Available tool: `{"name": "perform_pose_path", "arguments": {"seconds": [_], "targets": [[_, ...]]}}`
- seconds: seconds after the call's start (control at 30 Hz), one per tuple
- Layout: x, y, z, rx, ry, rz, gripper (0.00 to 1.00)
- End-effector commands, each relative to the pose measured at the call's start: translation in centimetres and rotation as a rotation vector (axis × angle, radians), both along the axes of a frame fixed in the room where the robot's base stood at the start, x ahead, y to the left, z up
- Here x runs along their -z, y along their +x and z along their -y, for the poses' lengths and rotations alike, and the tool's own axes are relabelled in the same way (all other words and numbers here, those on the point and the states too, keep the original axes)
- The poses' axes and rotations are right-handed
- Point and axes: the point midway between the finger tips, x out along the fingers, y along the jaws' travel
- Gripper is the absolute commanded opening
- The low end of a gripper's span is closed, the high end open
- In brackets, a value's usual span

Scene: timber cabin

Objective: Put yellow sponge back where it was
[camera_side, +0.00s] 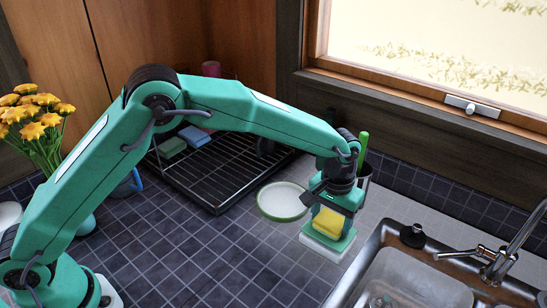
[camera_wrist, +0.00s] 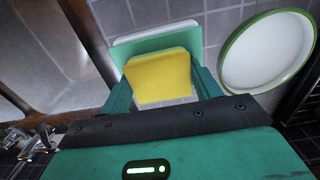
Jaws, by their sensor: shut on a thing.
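The yellow sponge (camera_side: 328,221) is between the fingers of my gripper (camera_side: 333,212), which is shut on it. In the wrist view the yellow sponge (camera_wrist: 158,78) sits between the two green fingers (camera_wrist: 162,92). A green-topped white block (camera_side: 327,246) lies directly below the sponge, by the sink's edge; its green top also shows behind the sponge in the wrist view (camera_wrist: 150,44). I cannot tell whether the sponge touches this block.
A green-rimmed white plate (camera_side: 283,201) lies just left of the block. A black dish rack (camera_side: 222,175) holds a green and a blue sponge (camera_side: 195,136) farther back. A metal sink (camera_side: 430,270) is at the right. Dark tiles at the front are clear.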

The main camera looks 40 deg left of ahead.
Motion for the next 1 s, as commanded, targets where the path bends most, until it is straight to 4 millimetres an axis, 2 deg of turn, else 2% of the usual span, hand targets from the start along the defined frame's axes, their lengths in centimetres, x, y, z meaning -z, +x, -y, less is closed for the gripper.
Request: {"name": "perform_pose_path", "arguments": {"seconds": [0.03,0.07,0.17,0.5,0.67,0.87,1.0], "targets": [[0.2,0.0,0.0,0.000,0.001,-0.001,0.45],[0.2,0.0,0.0,0.000,0.001,-0.001,0.65],[0.1,0.0,0.0,0.000,0.000,-0.001,0.84],[0.0,0.0,0.0,0.000,0.000,0.000,0.85],[-0.6,0.0,0.0,0.000,-0.001,0.002,0.85],[-2.6,0.1,0.0,0.000,-0.002,0.003,0.85],[-4.8,0.1,0.0,0.000,-0.002,0.003,0.85]]}}
